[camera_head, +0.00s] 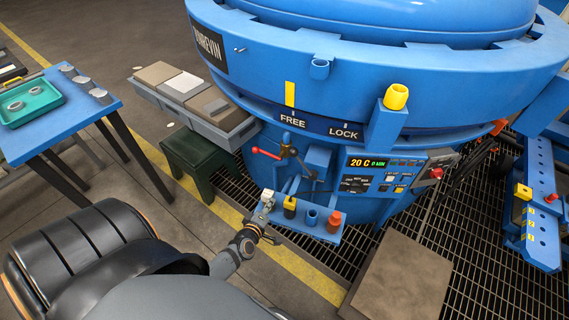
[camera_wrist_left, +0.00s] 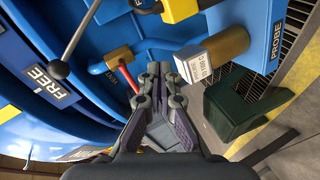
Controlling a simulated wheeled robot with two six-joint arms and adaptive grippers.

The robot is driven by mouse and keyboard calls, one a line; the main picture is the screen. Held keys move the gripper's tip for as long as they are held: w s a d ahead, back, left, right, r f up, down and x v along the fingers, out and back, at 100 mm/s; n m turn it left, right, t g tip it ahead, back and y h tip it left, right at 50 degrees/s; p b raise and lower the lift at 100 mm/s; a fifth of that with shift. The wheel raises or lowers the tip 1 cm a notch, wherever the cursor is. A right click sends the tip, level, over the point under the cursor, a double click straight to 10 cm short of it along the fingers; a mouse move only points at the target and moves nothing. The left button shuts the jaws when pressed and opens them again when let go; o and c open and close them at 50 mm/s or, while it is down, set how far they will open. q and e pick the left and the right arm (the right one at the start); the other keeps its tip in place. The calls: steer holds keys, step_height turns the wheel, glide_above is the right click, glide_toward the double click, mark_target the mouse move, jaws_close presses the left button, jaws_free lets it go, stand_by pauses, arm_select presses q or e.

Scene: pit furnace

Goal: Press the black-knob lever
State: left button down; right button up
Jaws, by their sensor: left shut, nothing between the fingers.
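The lever with a dark round knob (camera_wrist_left: 58,69) shows at the upper left of the left wrist view, its metal rod running up to the top edge. The knob is beside the FREE label.
The blue shelf (camera_head: 325,235) holds several small items, including a red one (camera_head: 334,222). A white labelled block (camera_wrist_left: 194,66) is close right of my fingertips in the wrist view. A red lever (camera_wrist_left: 128,76) is just ahead. A green stool (camera_head: 195,160) stands left of the furnace.

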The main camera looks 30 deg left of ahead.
arm_select(q)
steer(key=w+a+r+n+t+y+b, duration=0.1)
steer(key=r+n, duration=0.3)
steer(key=r, duration=0.2)
steer(key=w+a+r+n+t+y, duration=0.1)
steer(key=w+r+n+y, duration=0.1)
steer(key=r+n, duration=0.3)
steer(key=shift+w+a+r+t+b, duration=0.3)
steer(key=shift+r+b, duration=0.1)
steer(key=shift+r, duration=0.4)
arm_select(e)
step_height(320, 180, down, 3)
steer(key=shift+a+f, duration=0.1)
arm_select(q)
steer(key=x, duration=1)
steer(key=d, duration=0.2)
steer(key=d+r, duration=0.1)
steer(key=d, duration=0.1)
steer(key=shift+r, duration=0.1)
arm_select(e)
steer(key=shift+r, duration=0.25)
